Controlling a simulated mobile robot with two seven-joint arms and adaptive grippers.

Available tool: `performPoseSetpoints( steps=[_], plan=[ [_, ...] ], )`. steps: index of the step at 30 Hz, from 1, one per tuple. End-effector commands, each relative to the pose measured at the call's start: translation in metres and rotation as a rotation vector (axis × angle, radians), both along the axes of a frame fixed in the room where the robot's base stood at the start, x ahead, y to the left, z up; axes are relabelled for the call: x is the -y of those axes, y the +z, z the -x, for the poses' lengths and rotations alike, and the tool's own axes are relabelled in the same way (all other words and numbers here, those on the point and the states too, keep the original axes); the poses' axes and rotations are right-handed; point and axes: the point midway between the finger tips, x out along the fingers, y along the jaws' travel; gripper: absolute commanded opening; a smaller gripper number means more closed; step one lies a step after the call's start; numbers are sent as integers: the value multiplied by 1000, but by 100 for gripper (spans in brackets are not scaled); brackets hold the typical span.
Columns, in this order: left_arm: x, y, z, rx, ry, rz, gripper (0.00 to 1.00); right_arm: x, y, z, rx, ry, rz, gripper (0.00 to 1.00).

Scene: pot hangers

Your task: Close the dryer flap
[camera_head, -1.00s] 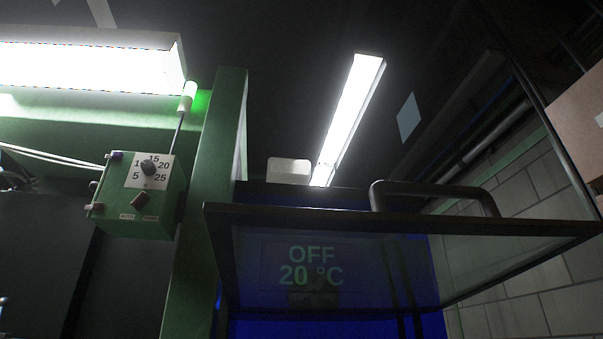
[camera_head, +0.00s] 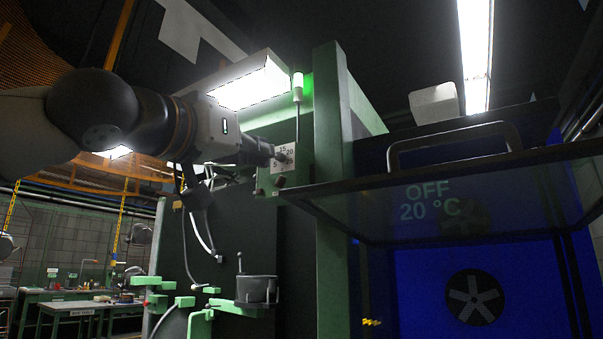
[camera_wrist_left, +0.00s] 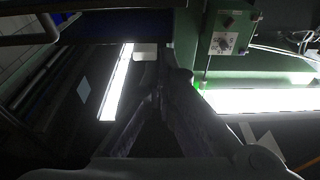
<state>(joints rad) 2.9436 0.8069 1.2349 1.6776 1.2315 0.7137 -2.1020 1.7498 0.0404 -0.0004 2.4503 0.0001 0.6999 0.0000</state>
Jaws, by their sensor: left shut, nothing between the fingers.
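The dryer flap (camera_head: 440,205), a dark-framed see-through panel, stands raised and sticks out over the blue dryer interior (camera_head: 415,290). Its dark bar handle (camera_head: 455,135) is on the upper side. The lettering "OFF 20 °C" and a fan show through the panel. My left gripper (camera_head: 268,152) is shut and empty, left of the flap and in front of the control box, apart from the handle. In the left wrist view the shut fingers (camera_wrist_left: 165,72) point up, and a dark bar (camera_wrist_left: 30,38), probably the handle, shows at upper left. My right gripper is not in view.
The green control box with its dial (camera_head: 285,157) is partly hidden by my left gripper; it also shows in the left wrist view (camera_wrist_left: 226,38). A green post (camera_head: 330,200) stands between box and flap. Green fittings and a dark pot (camera_head: 257,290) are below. Workbenches stand far left.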

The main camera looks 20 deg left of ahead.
Motion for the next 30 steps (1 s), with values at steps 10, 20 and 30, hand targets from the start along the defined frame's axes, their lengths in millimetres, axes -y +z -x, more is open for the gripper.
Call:
performPoseSetpoints(
  steps=[10,20,30],
  plan=[
    [5,20,-22,25,-3,1,0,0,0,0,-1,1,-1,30],
    [22,32,-86,25,-2,0,0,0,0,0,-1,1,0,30],
    [20,-8,-82,19,-4,1,0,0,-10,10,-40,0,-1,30]
  ],
)
